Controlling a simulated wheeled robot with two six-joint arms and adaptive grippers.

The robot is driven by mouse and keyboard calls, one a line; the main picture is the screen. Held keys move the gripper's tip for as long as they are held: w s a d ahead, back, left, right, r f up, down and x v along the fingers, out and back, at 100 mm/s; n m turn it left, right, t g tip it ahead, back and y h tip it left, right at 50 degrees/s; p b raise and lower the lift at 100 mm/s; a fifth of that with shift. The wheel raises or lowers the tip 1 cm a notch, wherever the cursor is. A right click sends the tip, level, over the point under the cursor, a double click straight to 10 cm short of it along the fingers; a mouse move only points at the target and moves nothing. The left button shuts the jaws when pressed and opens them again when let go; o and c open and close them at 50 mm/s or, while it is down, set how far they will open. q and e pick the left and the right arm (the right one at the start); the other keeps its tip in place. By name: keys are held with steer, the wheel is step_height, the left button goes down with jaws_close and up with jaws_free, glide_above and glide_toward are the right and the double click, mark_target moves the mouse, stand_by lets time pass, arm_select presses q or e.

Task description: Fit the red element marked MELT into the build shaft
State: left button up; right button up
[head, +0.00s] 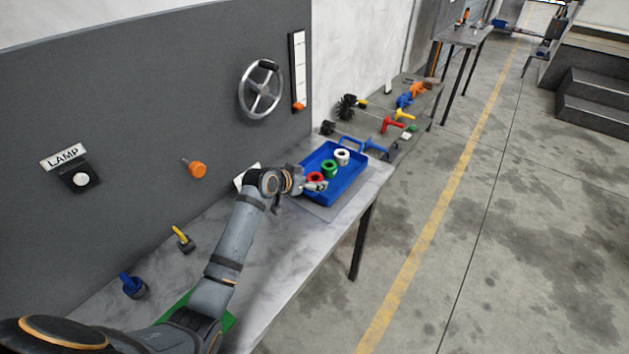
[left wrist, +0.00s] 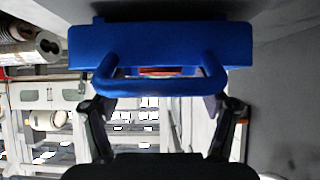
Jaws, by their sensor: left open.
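A red ring-shaped element (head: 315,178) lies in the near end of a blue tray (head: 345,187) on the bench. No MELT marking is legible on it. A green element (head: 330,169) and a white one (head: 342,157) stand behind it in the tray. My left gripper (head: 314,186) is open at the tray's near end, close to the red element. In the left wrist view the tray's blue handle (left wrist: 160,88) shows between the open fingers, with a strip of red (left wrist: 160,71) behind it. Contact cannot be told. I cannot identify the build shaft. My right gripper is not in view.
The bench (head: 290,250) runs along a dark panel with a handwheel (head: 261,90), an orange knob (head: 197,170) and a lamp button (head: 81,180). Several tools, including a red-handled one (head: 393,124), lie beyond the tray. The floor to the right is open.

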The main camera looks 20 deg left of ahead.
mark_target(317, 178)
arm_select(q)
steer(key=x, duration=0.2)
steer(key=shift+w+d+f, duration=0.1)
steer(key=shift+w+f, duration=0.1)
steer(key=shift+w, duration=0.1)
steer(key=shift+w+f, duration=0.1)
steer(key=shift+w, duration=0.1)
steer(key=shift+s, duration=0.15)
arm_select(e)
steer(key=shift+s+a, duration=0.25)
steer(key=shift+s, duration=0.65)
arm_select(q)
steer(key=shift+c, duration=1.2)
steer(key=c, duration=0.7)
jaws_close()
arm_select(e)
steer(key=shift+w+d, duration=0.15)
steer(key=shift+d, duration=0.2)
